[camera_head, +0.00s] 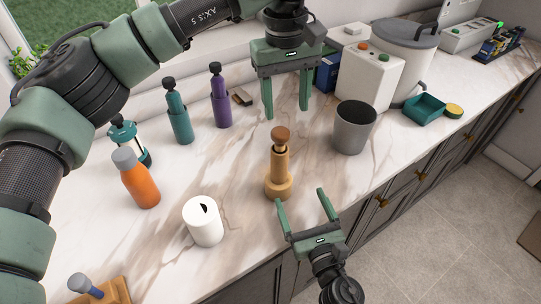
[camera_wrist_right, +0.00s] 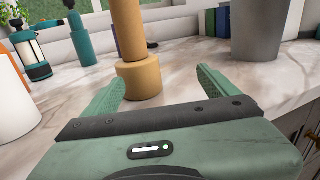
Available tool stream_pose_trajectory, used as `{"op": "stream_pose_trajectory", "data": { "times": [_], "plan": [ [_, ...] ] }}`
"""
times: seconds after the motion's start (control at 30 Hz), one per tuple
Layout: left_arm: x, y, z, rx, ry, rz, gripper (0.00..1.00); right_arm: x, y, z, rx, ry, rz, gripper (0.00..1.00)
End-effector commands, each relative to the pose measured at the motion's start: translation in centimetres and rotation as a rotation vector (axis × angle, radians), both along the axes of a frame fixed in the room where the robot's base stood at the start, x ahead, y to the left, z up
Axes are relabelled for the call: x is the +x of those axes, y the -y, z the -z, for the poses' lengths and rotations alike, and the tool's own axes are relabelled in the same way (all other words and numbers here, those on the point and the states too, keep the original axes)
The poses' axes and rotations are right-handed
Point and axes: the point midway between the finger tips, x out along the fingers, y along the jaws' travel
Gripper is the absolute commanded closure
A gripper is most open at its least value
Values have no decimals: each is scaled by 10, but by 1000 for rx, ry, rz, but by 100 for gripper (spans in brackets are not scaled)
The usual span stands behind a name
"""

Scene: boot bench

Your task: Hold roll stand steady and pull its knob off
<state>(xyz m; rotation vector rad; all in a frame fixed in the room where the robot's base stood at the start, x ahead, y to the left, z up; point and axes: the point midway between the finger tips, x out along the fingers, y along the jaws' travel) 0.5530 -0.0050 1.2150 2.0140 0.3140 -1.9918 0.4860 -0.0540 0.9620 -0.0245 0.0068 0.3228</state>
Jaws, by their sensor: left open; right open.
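The roll stand (camera_head: 278,178) is a tan wooden post on a round base, upright on the marble counter, with a brown round knob (camera_head: 281,134) on top. In the right wrist view the stand's base (camera_wrist_right: 139,78) shows between and beyond my fingers; its knob is out of frame. My left gripper (camera_head: 287,113) is open, fingers pointing down, above and behind the knob and apart from it. My right gripper (camera_head: 300,195) is open and empty near the counter's front edge, fingers pointing toward the stand's base. I cannot see it touching.
A white paper roll (camera_head: 203,222) and an orange bottle (camera_head: 139,180) stand to the left. A grey cup (camera_head: 354,128) stands right of the stand. Teal (camera_head: 179,115) and purple (camera_head: 220,100) bottles are behind. The counter directly around the stand is clear.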

Motion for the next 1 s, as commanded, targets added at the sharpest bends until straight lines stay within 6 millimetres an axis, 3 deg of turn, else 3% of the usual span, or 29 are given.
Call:
{"op": "stream_pose_trajectory", "data": {
  "times": [0.1,0.2,0.7,1.0],
  "plan": [
    [-8,-4,-2,42,-16,102,45,-10,-24,-6,22,-1,-24,11],
    [-10,-5,-2,52,-21,130,45,-8,-32,-8,25,2,-34,11],
    [-9,-5,-2,50,-20,127,45,51,-52,-7,26,0,-31,11],
    [-9,-5,-2,50,-20,126,45,61,-56,-7,25,-2,-31,11]
  ]
}}
